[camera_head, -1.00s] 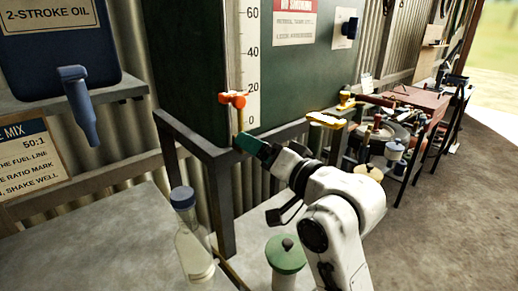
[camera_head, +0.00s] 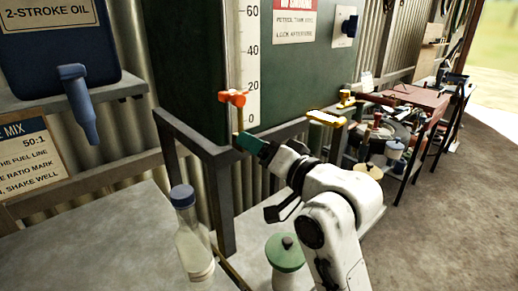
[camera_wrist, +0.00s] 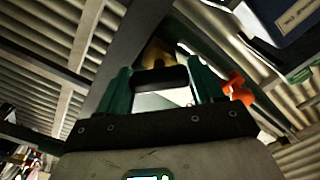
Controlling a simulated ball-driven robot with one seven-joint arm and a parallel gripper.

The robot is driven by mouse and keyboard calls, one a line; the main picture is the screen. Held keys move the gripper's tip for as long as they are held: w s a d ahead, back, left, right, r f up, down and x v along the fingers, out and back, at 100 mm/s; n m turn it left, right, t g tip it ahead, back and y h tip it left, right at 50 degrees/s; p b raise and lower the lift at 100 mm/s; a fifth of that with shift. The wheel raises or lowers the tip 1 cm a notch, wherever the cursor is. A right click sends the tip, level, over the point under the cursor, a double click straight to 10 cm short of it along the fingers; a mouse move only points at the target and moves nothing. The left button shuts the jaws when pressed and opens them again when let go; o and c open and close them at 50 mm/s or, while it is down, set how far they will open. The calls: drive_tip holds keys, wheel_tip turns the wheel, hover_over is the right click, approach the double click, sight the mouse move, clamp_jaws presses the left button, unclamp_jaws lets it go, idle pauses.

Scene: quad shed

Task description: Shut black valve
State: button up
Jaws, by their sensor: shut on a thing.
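A black handle (camera_wrist: 162,77) spans the gap between my two green fingers in the wrist view, with a brass-brown body (camera_wrist: 155,52) just beyond it. I take it for the black valve. My gripper (camera_wrist: 160,88) is shut on it, one finger at each end. In the head view my gripper (camera_head: 250,143) is at the lower corner of the green tank (camera_head: 190,60), just below the orange valve handle (camera_head: 232,97). The black handle is hidden there behind the fingers. The orange handle also shows right of the fingers in the wrist view (camera_wrist: 240,88).
A grey metal frame (camera_head: 222,190) stands beside my gripper. A clear bottle with a blue cap (camera_head: 192,245) and a green-lidded jar (camera_head: 285,252) stand below. A blue tap (camera_head: 78,105) hangs at the left.

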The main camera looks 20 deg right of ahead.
drive_tip(key=n, duration=0.4)
drive_tip(key=shift+b, duration=0.4)
drive_tip(key=n+b, duration=0.1)
drive_tip(key=n, duration=0.3)
drive_tip(key=shift+a+n, duration=0.1)
drive_tip(key=shift+n, duration=0.2)
idle(0.3)
drive_tip(key=o, duration=1)
drive_tip(key=shift+c, duration=0.2)
drive_tip(key=shift+s, duration=0.1)
